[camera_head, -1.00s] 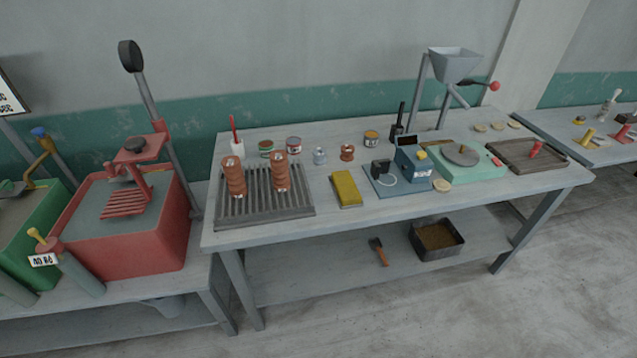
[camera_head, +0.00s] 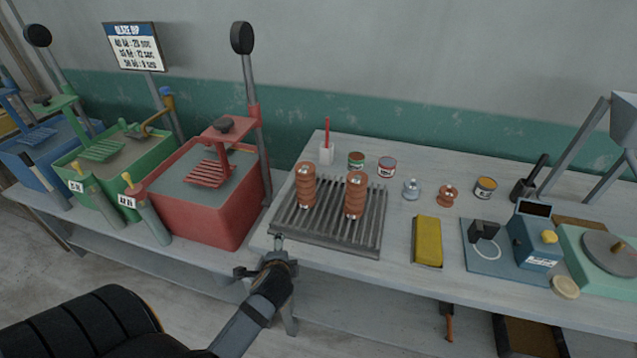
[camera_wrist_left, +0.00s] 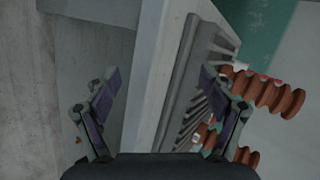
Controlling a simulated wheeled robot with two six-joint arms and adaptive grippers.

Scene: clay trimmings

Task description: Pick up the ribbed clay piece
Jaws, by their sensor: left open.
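Two upright ribbed brown clay pieces stand on a slatted grey rack (camera_head: 286,226): a left one (camera_head: 306,186) and a right one (camera_head: 355,195). Both also show at the right of the left wrist view, a larger one (camera_wrist_left: 266,92) and a partly hidden one (camera_wrist_left: 246,156). I cannot tell which one the task names. My left gripper (camera_head: 264,257) is open and empty at the table's front left corner, in front of the rack and apart from the clay pieces. In the left wrist view its fingers (camera_wrist_left: 160,75) spread over the table edge. My right gripper is not in view.
A red tank (camera_head: 205,200) with a lever stands left, across a gap from the table.

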